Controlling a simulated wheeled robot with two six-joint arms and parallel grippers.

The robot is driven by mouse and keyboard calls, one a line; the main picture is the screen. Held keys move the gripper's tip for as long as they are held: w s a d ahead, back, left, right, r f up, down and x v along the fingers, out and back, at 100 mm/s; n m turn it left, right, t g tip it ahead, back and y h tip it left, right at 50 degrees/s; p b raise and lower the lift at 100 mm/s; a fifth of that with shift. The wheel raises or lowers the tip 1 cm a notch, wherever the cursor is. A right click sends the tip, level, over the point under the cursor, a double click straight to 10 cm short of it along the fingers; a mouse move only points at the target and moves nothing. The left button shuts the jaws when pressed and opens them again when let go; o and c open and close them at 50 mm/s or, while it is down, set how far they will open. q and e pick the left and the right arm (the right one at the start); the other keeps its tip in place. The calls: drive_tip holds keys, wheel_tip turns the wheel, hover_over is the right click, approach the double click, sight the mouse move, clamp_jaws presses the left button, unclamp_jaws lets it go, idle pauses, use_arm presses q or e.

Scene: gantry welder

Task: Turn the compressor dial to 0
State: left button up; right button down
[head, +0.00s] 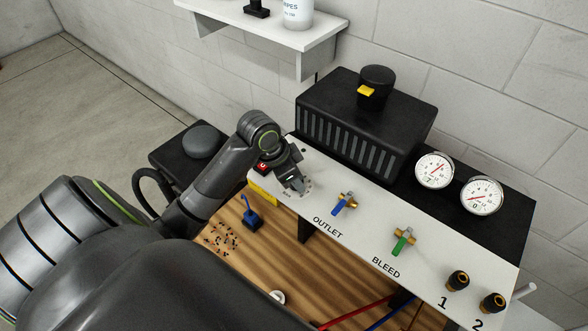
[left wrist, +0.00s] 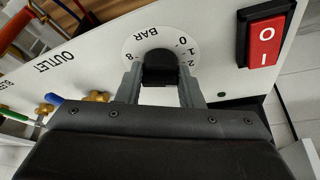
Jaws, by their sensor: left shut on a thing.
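The compressor dial is a black knob (left wrist: 158,66) on a round white scale plate (left wrist: 136,44) marked BAR with numbers 0, 1, 2 and 8 showing. In the left wrist view my left gripper (left wrist: 160,88) has one finger on each side of the knob and is shut on it. Which number the knob points to cannot be told. In the head view my left gripper (head: 298,186) reaches down to the left end of the white panel (head: 370,222) and hides the knob.
A red switch (left wrist: 266,46) sits close beside the dial. On the panel, the blue OUTLET valve (head: 344,204) and green BLEED valve (head: 403,241) stick out to the right. Gauges (head: 434,169) and a black vented box (head: 365,115) stand behind. Red and blue hoses run below.

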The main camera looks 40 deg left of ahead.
use_arm(q)
drive_tip(key=n+y+p, duration=0.1)
drive_tip(key=n+p, duration=0.1)
drive_tip(key=p, duration=0.2)
drive_tip(key=n+y+p, duration=0.1)
drive_tip(key=n+p, duration=0.2)
drive_tip(key=p, duration=0.1)
drive_tip(key=n+y+p, duration=0.1)
drive_tip(key=n+p, duration=0.1)
drive_tip(key=p, duration=0.2)
drive_tip(key=shift+d+r+n+t, duration=0.25)
drive_tip(key=shift+r+n+t, duration=0.05)
drive_tip(key=shift+r+n, duration=0.1)
drive_tip(key=shift+f+n+y+p, duration=0.3)
drive_tip(key=shift+n+y+p, duration=0.1)
drive_tip(key=shift+n+p, duration=0.75)
drive_tip(key=o, duration=1)
drive_tip(key=shift+f, duration=0.1)
drive_tip(key=shift+c, duration=0.2)
drive_tip(key=v, duration=1.7)
drive_tip(key=shift+r, duration=0.3)
drive_tip(key=shift+f, duration=0.1)
